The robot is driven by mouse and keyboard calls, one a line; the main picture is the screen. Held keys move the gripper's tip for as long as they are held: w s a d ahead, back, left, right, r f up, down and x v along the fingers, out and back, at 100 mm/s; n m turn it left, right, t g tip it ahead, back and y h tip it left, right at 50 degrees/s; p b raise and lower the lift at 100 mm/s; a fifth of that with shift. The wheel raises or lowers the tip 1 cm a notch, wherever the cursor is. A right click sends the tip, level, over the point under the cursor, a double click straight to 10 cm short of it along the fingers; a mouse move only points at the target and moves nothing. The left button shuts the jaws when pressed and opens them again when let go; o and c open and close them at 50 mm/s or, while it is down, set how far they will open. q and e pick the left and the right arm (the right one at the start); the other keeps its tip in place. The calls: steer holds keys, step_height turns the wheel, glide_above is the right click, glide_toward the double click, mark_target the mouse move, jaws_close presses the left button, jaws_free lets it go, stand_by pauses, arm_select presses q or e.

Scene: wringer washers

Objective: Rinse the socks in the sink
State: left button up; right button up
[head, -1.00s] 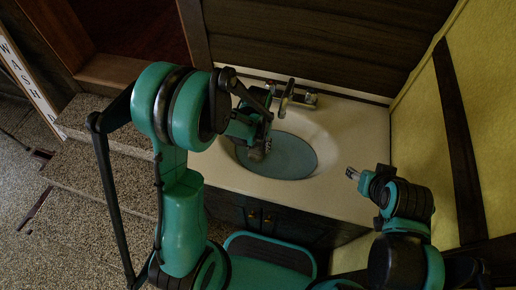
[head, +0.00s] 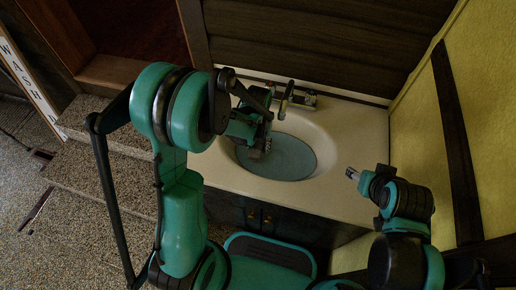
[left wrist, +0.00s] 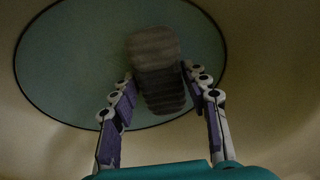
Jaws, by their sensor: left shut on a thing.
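A beige sink (head: 323,143) is set in the counter and holds blue-grey water (head: 290,160). My left gripper (head: 262,148) is over the left part of the basin. In the left wrist view my left gripper (left wrist: 158,95) is shut on a grey ribbed sock (left wrist: 155,65). The sock stands out against the water; I cannot tell whether it touches the surface. In the head view the sock is mostly hidden by the gripper. No other sock shows. My right gripper (head: 352,173) is over the right part of the counter, away from the sink; its jaws are too small to read.
A metal faucet (head: 288,96) stands behind the basin, close to my left gripper. A dark cabinet (head: 235,210) is under the counter (head: 345,205). A dark wood wall is behind and a yellow wall (head: 490,110) is on the right. The counter's right part is bare.

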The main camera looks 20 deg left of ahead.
arm_select(q)
step_height(320, 180, up, 12)
steer(key=p, duration=0.8)
stand_by(1.2)
